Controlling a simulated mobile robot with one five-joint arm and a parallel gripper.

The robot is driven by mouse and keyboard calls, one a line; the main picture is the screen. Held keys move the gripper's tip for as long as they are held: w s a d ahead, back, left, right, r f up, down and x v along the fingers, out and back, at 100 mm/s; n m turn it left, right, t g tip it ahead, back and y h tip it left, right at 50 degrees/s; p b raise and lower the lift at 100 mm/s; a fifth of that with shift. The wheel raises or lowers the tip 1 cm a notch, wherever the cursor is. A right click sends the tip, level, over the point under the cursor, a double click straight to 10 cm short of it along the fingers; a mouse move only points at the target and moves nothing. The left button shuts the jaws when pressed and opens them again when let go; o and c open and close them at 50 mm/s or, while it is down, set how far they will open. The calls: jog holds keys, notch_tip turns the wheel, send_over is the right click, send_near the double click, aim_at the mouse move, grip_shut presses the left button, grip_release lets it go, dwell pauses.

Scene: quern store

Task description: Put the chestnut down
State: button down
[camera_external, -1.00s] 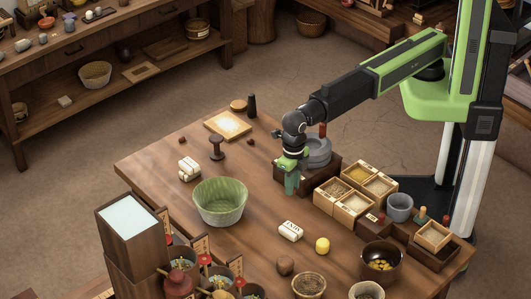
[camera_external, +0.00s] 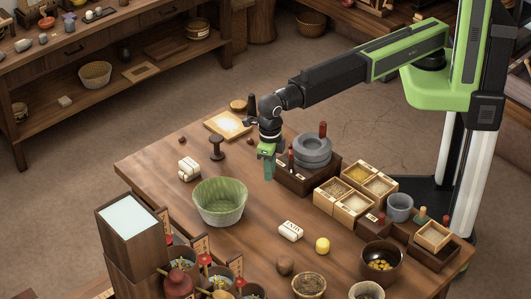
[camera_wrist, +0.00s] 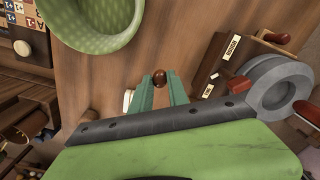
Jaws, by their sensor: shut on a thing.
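The chestnut (camera_wrist: 159,78) is a small, round, glossy reddish-brown thing in the wrist view. It sits between the tips of my gripper's teal fingers (camera_wrist: 160,88), which are shut on it. In the external view my gripper (camera_external: 268,173) points down over the table (camera_external: 150,168), between the green bowl and the quern box. The chestnut cannot be made out there, and how high the fingertips are above the wood is hard to tell.
The green bowl (camera_external: 220,205) stands left of my gripper. The grey stone quern (camera_external: 313,150) in its dark box (camera_external: 305,183) is close on the right. A dark spool (camera_external: 216,148) and white bundles (camera_external: 189,169) lie farther left. Bare wood shows around my gripper.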

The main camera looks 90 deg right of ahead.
jog(key=w+d+r+m+p, duration=0.2)
jog(key=w+d+r+p, duration=0.55)
jog(key=w+d, duration=0.65)
jog(key=shift+s+a+f+b, duration=0.2)
jog(key=shift+a+f+b, duration=2.8)
jog(key=shift+b, duration=0.3)
jog(key=shift+s+a+f+b, duration=0.15)
jog(key=shift+a+f+b, duration=2.85)
jog(key=shift+b, duration=0.25)
jog(key=c, duration=1.3)
grip_release()
jog(key=shift+r, duration=0.1)
jog(key=shift+r, duration=0.1)
notch_tip(320, 180, up, 13)
jog(key=p, duration=1.3)
